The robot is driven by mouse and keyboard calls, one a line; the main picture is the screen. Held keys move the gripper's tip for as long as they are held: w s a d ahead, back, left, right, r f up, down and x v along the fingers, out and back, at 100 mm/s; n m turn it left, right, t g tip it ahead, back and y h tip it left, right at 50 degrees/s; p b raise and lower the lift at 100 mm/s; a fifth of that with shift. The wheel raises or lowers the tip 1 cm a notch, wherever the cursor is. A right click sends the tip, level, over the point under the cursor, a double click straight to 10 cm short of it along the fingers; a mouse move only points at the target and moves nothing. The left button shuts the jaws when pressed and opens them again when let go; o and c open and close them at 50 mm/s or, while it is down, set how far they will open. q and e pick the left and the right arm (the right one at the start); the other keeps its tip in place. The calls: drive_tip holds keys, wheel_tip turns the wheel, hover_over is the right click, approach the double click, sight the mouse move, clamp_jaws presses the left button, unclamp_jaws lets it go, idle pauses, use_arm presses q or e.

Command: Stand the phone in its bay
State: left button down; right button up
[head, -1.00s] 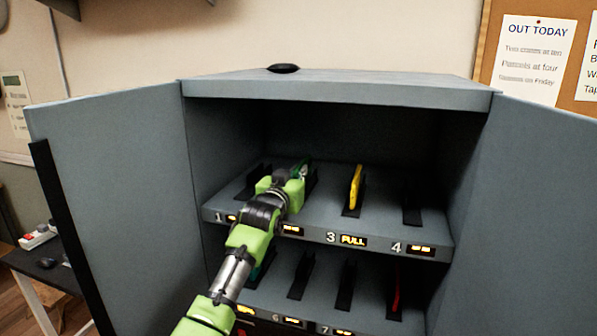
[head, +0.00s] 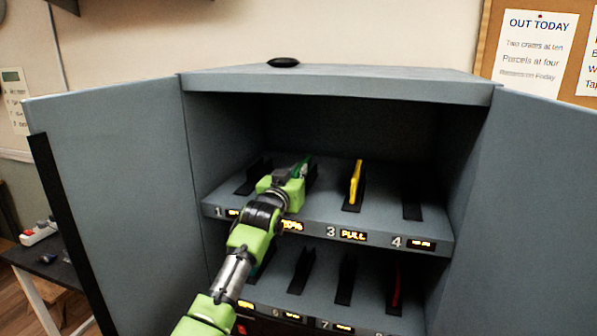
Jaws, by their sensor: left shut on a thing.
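My left gripper (head: 293,181) reaches into the upper shelf of the grey cabinet at the second bay. It is shut on a dark green phone (head: 303,166), which stands on edge there with only its upper part showing. The gripper hides the phone's lower edge and most of the black holder around it. The display (head: 291,226) below this bay is lit and reads a percentage, partly covered by my arm. My right gripper is not in view.
A yellow phone (head: 355,184) stands in bay 3, whose display (head: 353,236) reads FULL. The bay 4 holder (head: 412,205) is empty. The lower shelf has more holders, one with a red phone (head: 396,284). Open doors (head: 110,190) flank the cabinet.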

use_arm(q)
drive_tip(key=c, duration=2.1)
unclamp_jaws()
drive_tip(key=shift+s+f, duration=0.15)
drive_tip(key=shift+f, duration=0.05)
